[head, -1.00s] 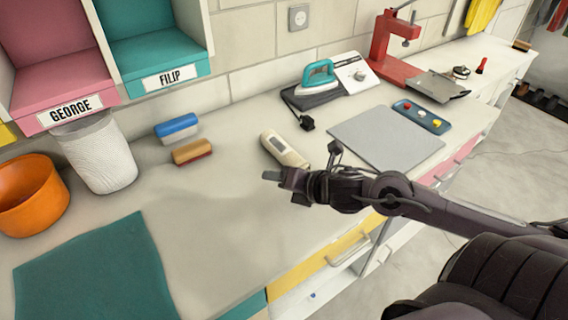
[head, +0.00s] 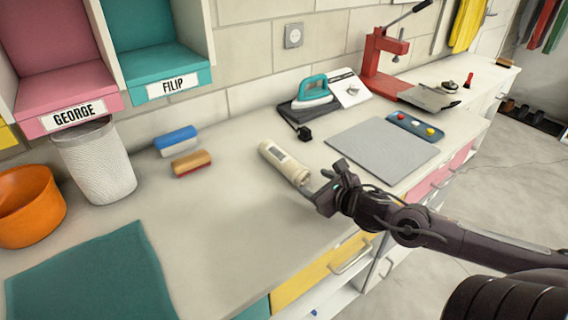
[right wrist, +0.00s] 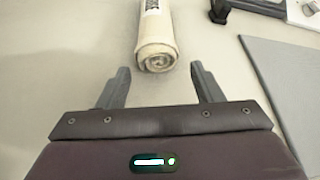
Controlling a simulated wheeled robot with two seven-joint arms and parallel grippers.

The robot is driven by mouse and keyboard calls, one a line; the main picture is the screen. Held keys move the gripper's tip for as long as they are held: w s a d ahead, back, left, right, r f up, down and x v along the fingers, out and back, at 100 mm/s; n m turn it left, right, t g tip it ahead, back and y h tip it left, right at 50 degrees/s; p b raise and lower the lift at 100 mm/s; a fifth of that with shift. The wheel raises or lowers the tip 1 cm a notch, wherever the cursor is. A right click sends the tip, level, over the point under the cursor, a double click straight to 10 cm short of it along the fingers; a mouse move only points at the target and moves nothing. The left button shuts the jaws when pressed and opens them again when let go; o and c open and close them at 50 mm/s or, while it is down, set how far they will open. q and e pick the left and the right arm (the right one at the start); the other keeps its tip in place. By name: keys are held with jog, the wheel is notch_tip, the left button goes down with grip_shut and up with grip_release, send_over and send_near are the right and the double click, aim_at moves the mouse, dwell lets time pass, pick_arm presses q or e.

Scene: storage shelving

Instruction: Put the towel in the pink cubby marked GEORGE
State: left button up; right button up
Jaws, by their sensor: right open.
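The towel (head: 284,162) is a cream roll with a dark label, lying on the counter in the middle of the head view. It also shows in the right wrist view (right wrist: 156,45), end-on, just beyond and between the fingertips. My right gripper (head: 318,190) is open and empty at the near end of the towel; the wrist view shows its two fingers (right wrist: 158,82) spread apart. The pink cubby marked GEORGE (head: 66,92) is at the upper left, with its label on the front edge and its inside empty where visible. My left gripper is not in view.
A white textured bin (head: 98,165) stands below the GEORGE cubby, beside an orange bowl (head: 28,210). Two brushes (head: 178,140) lie between the bin and towel. A teal FILIP cubby (head: 160,70) adjoins GEORGE. A grey mat (head: 380,150) and an iron (head: 312,92) lie beyond the towel.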

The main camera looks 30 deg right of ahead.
aim_at(306, 178)
jog(key=shift+w+f, duration=0.1)
jog(key=shift+w, duration=0.35)
jog(key=shift+b+x, duration=0.6)
jog(key=shift+x, duration=1.5)
jog(key=shift+a, duration=0.1)
jog(key=shift+c, duration=0.3)
jog(key=c, duration=0.8)
